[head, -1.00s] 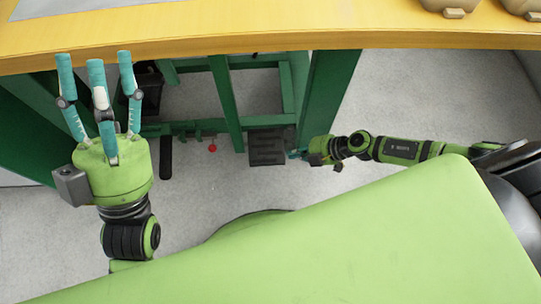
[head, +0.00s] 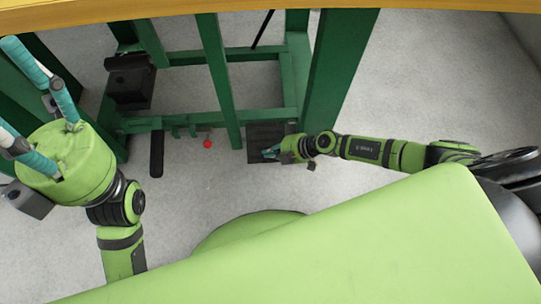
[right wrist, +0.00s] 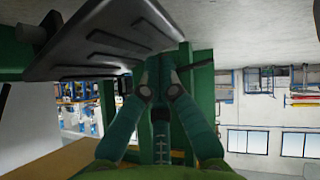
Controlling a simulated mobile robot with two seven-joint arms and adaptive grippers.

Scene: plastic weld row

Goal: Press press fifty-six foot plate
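The dark ribbed foot plate (head: 262,134) sits low by the floor at the foot of the green press frame in the head view. It also shows large at the upper left of the right wrist view (right wrist: 115,40), which is upside down. My right gripper (head: 268,152) reaches in from the right, over the plate's near right part. In the right wrist view its fingers (right wrist: 155,72) are drawn together with nothing between them, close to the plate; I cannot tell whether they touch it. My left gripper (head: 22,92) is at the left edge, fingers spread and empty.
The green frame's post (head: 340,65) rises right of the plate. A black bar (head: 156,155), a red knob (head: 207,144) and a black box (head: 130,82) are to the left. The yellow tabletop edge (head: 200,8) crosses the top. Grey floor (head: 420,80) is clear at right.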

